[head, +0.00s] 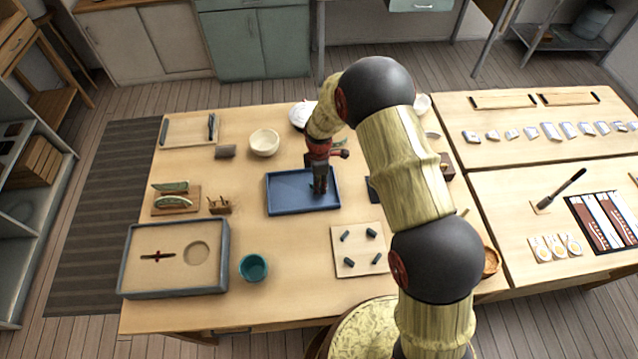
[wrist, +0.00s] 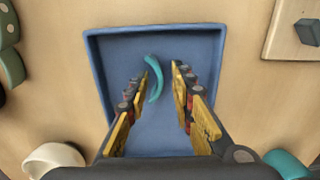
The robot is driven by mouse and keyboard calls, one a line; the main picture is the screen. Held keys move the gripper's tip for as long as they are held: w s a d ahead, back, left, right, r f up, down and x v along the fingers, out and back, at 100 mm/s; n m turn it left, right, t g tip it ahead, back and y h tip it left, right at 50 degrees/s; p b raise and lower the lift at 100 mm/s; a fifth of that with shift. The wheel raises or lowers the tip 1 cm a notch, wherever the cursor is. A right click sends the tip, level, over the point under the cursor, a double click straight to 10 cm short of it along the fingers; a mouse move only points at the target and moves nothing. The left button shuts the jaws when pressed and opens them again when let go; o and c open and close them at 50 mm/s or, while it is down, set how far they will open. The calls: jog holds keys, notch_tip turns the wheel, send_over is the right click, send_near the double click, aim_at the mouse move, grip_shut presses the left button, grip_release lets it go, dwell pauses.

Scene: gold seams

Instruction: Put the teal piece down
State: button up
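The teal piece (wrist: 153,80) is a thin curved sliver. In the wrist view it appears to lie on the floor of the blue tray (wrist: 205,45), between my gripper's fingers and close to the left one. I cannot tell whether it touches that finger. My gripper (wrist: 162,70) is open, with a clear gap between the fingertips and the right finger apart from the piece. In the head view my gripper (head: 320,188) points down into the blue tray (head: 277,208), and the piece is mostly hidden there.
A cream bowl (head: 264,142) stands behind the tray. A board with several dark pegs (head: 345,262) lies in front, to the right. A teal cup (head: 253,268) and a grey-rimmed sand tray (head: 222,262) are front left. A small holder (head: 219,205) stands left of the tray.

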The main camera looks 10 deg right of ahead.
jog(key=s+d+r+m+t+p, duration=0.1)
jog(key=s+d+r+m, duration=0.1)
jog(key=r, duration=1.1)
jog(key=s+d+r+m, duration=0.2)
jog(key=r, duration=1.1)
jog(key=s+d+r+m+t, duration=0.25)
jog(key=s+r+m, duration=0.25)
jog(key=s+r, duration=0.3)
jog(key=s+d+r+m+t, duration=0.1)
jog(key=s+d+r+m, duration=0.25)
jog(key=s+r, duration=0.45)
jog(key=s+d+r+m+t, duration=0.1)
jog(key=s+d+m, duration=0.1)
jog(key=s+m, duration=0.4)
jog(key=s, duration=0.5)
jog(key=shift+r, duration=0.25)
